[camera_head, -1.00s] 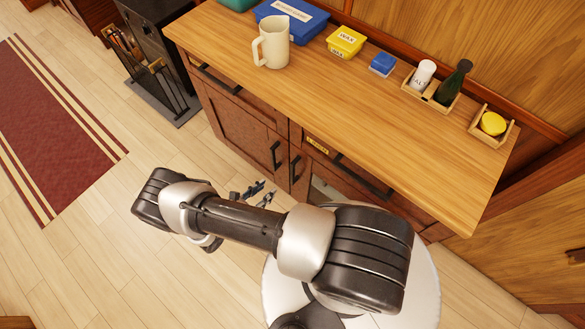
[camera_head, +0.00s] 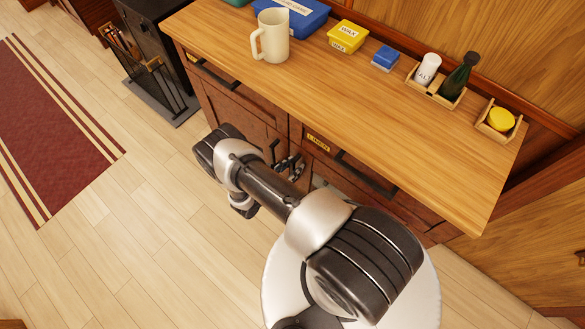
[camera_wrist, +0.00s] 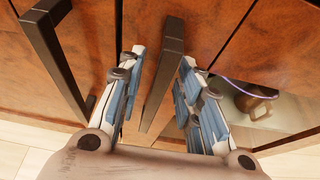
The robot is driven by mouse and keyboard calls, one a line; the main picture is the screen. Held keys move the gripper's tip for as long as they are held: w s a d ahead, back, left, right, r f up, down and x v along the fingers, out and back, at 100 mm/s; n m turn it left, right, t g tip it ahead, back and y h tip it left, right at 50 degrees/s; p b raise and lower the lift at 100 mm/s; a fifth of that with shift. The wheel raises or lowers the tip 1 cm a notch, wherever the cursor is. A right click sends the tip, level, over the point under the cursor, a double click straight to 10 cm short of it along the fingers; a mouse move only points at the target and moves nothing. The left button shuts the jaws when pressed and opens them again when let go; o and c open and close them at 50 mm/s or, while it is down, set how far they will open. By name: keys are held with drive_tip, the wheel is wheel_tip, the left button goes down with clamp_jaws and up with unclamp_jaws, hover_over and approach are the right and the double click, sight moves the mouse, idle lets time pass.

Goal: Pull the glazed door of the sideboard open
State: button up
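The sideboard's glazed door (camera_wrist: 262,122) is at the right in the wrist view and looks shut. A brown vessel shows behind its glass. Its dark bar handle (camera_wrist: 166,75) runs between the two fingers of my gripper (camera_wrist: 161,62). The fingers are open, one on each side of the bar, and I see no clear contact. In the head view my gripper (camera_head: 290,167) is at the sideboard front, and my arm hides much of the glazed door.
A solid wooden door (camera_head: 240,118) with its own dark handle (camera_wrist: 52,55) is just left of my gripper. A drawer with a label (camera_head: 318,141) is above. A cream jug (camera_head: 272,36) and small boxes stand on the sideboard top (camera_head: 360,110).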

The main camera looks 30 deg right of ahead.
drive_tip(key=shift+d, duration=0.1)
drive_tip(key=shift+c, duration=0.5)
clamp_jaws()
